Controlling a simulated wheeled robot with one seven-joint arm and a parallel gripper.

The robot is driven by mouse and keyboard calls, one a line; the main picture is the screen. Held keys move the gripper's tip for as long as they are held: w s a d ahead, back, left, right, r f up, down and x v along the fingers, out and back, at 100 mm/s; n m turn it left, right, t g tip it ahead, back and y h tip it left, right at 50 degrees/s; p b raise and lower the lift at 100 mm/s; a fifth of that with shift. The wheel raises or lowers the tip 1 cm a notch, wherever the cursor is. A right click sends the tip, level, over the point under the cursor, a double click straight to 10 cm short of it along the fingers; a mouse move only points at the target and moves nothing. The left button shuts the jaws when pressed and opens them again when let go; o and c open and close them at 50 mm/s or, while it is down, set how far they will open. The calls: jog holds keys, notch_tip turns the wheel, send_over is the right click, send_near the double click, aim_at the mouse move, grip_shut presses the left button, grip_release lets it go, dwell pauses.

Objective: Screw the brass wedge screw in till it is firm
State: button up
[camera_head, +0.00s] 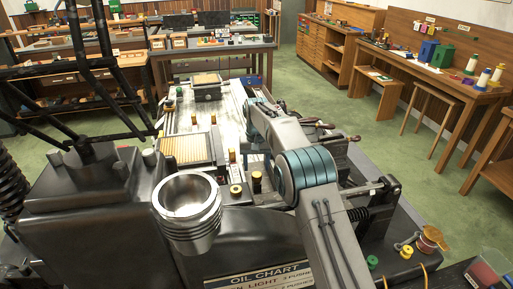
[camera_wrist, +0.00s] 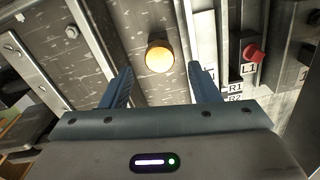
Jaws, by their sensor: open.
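A round brass knob (camera_wrist: 159,56), which looks like the wedge screw's head, shows in the wrist view against a worn grey metal face. My gripper (camera_wrist: 161,70) is open, with one blue finger to the left of the knob and one to its right. The knob appears between and beyond the fingertips, with a gap on both sides. I cannot tell how far the screw is in. In the head view my arm covers part of the machine, and the gripper itself cannot be made out clearly.
In the wrist view a red-tipped lever (camera_wrist: 254,53) marked L1 stands right of the knob, by labels R1 and R2. A metal rail with bolts runs at left. In the head view a round metal cup (camera_head: 188,205) stands at the machine's near side, and a workbench (camera_head: 215,48) stands behind.

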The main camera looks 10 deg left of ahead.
aim_at(257, 174)
notch_tip(257, 174, up, 11)
jog(key=shift+f+p, duration=0.2)
jog(key=shift+p, duration=0.2)
